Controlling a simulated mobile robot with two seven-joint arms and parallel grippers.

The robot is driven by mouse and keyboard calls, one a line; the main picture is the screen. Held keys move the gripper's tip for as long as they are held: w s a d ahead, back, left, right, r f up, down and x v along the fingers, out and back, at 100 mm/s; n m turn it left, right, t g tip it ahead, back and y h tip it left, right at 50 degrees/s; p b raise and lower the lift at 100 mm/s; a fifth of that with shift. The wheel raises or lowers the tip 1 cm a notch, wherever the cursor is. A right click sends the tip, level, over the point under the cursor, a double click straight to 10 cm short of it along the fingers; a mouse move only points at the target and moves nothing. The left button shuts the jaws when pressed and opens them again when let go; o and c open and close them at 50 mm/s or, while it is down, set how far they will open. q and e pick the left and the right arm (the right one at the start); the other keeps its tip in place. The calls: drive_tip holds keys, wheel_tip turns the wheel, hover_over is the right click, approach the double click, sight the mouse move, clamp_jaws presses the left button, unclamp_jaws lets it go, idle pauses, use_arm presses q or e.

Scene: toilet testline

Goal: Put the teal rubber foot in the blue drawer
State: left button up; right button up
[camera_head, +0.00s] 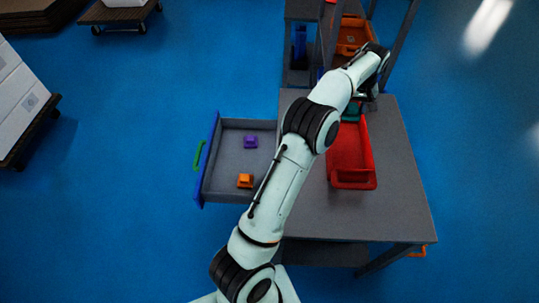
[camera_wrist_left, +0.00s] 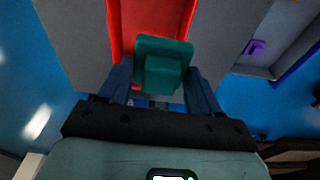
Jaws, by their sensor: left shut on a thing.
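The teal rubber foot (camera_wrist_left: 163,66) is held between the fingers of my left gripper (camera_wrist_left: 163,88) in the left wrist view. In the head view, my left gripper (camera_head: 365,100) reaches over the far end of the red bin, and part of the teal foot (camera_head: 351,112) shows below it. The foot appears above the bin; its exact height is hard to tell. The blue drawer (camera_head: 208,165) stands pulled out at the table's left side, with a green handle. Inside it lie a purple piece (camera_head: 250,142) and an orange piece (camera_head: 245,181), with bare floor around them. My right gripper is not in view.
The red bin (camera_head: 354,179) stands on the grey table (camera_head: 397,190). A rack with an orange bin (camera_head: 351,36) rises at the table's far end. My left arm crosses over the table beside the drawer. A cart with white boxes (camera_head: 20,100) stands at far left.

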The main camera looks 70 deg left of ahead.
use_arm(q)
drive_tip(key=s+a+f+n+b, duration=0.1)
drive_tip(key=s+a+f+b, duration=0.2)
drive_tip(key=s+a+f, duration=0.4)
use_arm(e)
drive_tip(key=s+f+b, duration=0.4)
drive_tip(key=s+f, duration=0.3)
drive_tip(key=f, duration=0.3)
use_arm(q)
drive_tip(key=n+b, duration=0.4)
drive_tip(key=b, duration=0.7)
hover_over(258, 161)
drive_tip(key=shift+g, duration=0.4)
drive_tip(key=f, duration=1.8)
drive_tip(key=shift+d+f, duration=0.2)
drive_tip(key=shift+d, duration=0.2)
wheel_tip(258, 161, down, 5)
drive_tip(key=shift+f+b, duration=0.1)
drive_tip(key=shift+b, duration=0.35)
drive_tip(key=shift+f, duration=0.2)
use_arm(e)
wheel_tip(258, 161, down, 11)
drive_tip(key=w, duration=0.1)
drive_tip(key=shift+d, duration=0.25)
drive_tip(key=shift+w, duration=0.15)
